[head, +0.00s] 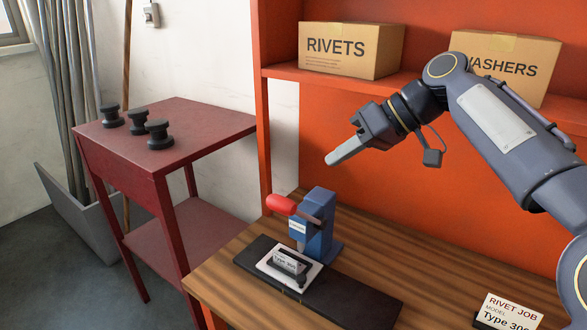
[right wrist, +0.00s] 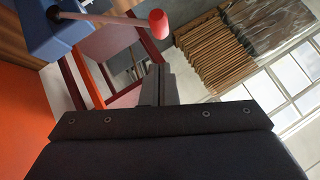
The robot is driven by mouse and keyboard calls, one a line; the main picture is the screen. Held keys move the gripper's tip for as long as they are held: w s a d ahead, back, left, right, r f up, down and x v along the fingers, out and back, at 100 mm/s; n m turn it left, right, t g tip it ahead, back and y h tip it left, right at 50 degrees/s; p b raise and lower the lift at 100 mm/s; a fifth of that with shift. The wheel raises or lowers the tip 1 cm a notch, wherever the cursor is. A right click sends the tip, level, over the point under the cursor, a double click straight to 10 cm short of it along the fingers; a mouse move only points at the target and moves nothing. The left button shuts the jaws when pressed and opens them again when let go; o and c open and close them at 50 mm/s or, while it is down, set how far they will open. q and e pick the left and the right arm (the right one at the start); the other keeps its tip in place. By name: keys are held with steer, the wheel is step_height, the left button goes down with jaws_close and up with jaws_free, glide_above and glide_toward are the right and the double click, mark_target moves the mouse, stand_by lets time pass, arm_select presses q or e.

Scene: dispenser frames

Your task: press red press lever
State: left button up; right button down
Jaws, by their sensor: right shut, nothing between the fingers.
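A small blue press (head: 319,225) stands on the wooden workbench and also shows in the right wrist view (right wrist: 62,22). Its lever has a red handle (head: 281,204) pointing left and slightly up; the red end (right wrist: 157,22) also shows in the wrist view. My left gripper is out of view.
Cardboard boxes marked RIVETS (head: 350,50) and WASHERS (head: 505,66) sit on the orange shelf (head: 290,72) behind. A "RIVET JOB" card (head: 509,312) stands at the bench's front right. A dark red side table (head: 205,120) holds three black knobs. The air around the press is clear.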

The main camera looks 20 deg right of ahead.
steer(key=shift+w+d+r+n+y, duration=0.2)
steer(key=shift+w+r, duration=0.25)
steer(key=shift+r, duration=0.15)
steer(key=shift+w+d+r+n+y, duration=0.1)
steer(key=shift+w+d+r+n, duration=0.1)
steer(key=shift+w+r, duration=0.35)
steer(key=s+f+p+x, duration=0.1)
steer(key=s+x, duration=0.1)
steer(key=x, duration=1)
steer(key=shift+f+p, duration=0.4)
steer(key=shift+f, duration=0.2)
steer(key=shift+a, duration=0.1)
